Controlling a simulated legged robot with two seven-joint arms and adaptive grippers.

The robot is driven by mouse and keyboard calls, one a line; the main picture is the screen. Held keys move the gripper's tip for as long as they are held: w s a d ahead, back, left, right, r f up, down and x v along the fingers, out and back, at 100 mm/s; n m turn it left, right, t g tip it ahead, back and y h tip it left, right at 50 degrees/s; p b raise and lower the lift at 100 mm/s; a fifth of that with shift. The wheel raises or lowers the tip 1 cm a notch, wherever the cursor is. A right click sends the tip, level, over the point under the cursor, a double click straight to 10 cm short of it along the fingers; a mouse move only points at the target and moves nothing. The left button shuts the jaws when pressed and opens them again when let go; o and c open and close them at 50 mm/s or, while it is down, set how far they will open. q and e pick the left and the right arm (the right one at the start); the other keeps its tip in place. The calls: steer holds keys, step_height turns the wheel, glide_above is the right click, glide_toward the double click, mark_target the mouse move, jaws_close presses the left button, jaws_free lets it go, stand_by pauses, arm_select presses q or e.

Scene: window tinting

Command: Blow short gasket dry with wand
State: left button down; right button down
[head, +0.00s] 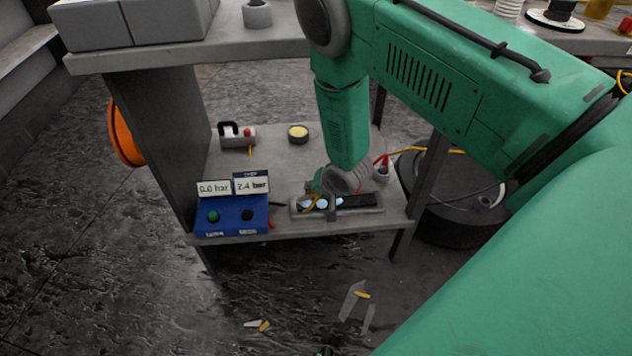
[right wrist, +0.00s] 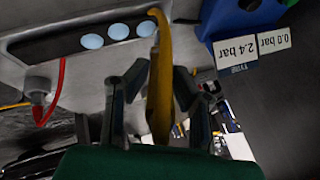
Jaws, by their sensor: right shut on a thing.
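My right gripper (head: 325,195) reaches down over the lower shelf, beside a grey tray (head: 378,210). In the right wrist view its dark fingers (right wrist: 155,100) are closed around a slim yellow piece (right wrist: 161,70), which looks like the wand. The yellow piece points toward the tray, and its tip lies near the tray's edge in that view. The tray has a dark inset with several pale blue discs (right wrist: 118,31). I cannot pick out the short gasket for certain. My left gripper is not in view.
A blue box (head: 232,217) with signs reading 0.0 bar and 2.4 bar stands left of the tray. A red hose (right wrist: 60,75) meets a grey fitting (right wrist: 37,90). A yellow-topped round item (head: 298,132) stands behind. Clear strips (head: 351,300) lie on the floor.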

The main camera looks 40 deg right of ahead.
steer(key=shift+f, duration=0.15)
steer(key=shift+d+f+b, duration=0.1)
steer(key=shift+f+b, duration=0.2)
steer(key=shift+f, duration=0.1)
steer(key=s+d+p, duration=0.4)
steer(key=s+d, duration=0.3)
steer(key=d, duration=0.4)
steer(key=shift+s+d, duration=0.15)
steer(key=shift+d, duration=0.25)
stand_by(0.9)
steer(key=shift+a, duration=0.1)
